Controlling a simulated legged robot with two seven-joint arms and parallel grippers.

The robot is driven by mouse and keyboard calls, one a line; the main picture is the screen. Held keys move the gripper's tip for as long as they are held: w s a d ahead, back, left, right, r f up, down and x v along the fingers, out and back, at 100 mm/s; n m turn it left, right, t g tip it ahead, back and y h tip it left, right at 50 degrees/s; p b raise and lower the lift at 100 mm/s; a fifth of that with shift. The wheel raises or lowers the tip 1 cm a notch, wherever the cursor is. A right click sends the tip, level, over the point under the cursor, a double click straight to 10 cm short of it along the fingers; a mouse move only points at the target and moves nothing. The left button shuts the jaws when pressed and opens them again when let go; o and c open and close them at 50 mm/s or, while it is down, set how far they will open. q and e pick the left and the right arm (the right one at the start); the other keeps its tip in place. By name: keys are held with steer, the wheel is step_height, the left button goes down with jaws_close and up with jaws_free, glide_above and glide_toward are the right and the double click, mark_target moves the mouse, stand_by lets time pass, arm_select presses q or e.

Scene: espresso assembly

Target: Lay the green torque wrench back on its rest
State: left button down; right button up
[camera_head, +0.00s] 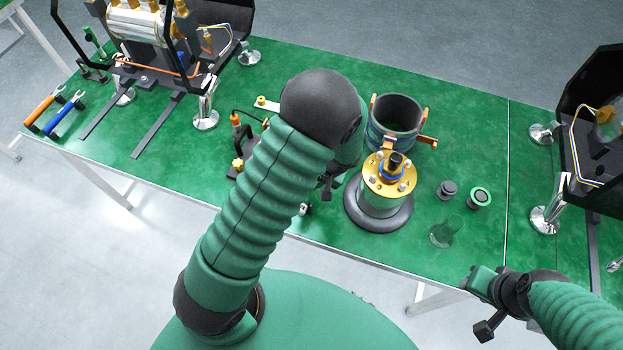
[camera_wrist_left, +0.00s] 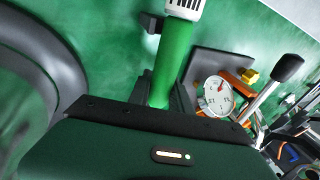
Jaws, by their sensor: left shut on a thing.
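The green torque wrench shows in the left wrist view as a green handle (camera_wrist_left: 176,55) with a white, dark-striped end at the top edge. My left gripper (camera_wrist_left: 163,92) is shut on this handle, close over the green mat. A small black bracket (camera_wrist_left: 151,22), perhaps part of the rest, stands beside the handle; I cannot tell if they touch. In the head view my left gripper (camera_head: 326,188) is mostly hidden behind my own arm, left of the brass-topped boiler. My right gripper (camera_head: 483,300) is at the table's front edge, apart from everything; its jaw opening is unclear.
The boiler (camera_head: 385,195) stands on a dark round base, with a dark banded ring (camera_head: 396,118) behind it. A dial gauge (camera_wrist_left: 220,96) and black-knobbed lever (camera_wrist_left: 288,68) are near the wrench. Two dark caps and a clear cup (camera_head: 446,232) stand right. Orange and blue tools (camera_head: 66,117) lie far left.

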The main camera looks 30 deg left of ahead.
arm_select(q)
steer(key=shift+f, duration=0.35)
steer(key=c, duration=1.1)
jaws_free()
steer(key=shift+r, duration=0.1)
steer(key=v, duration=1.7)
steer(key=s+f+m+t+h, duration=0.1)
steer(key=s+h, duration=0.3)
steer(key=s, duration=0.5)
steer(key=shift+s+d+f+m+t+p, duration=0.15)
steer(key=shift+d+f+m+t+p, duration=0.25)
steer(key=shift+m+t, duration=0.35)
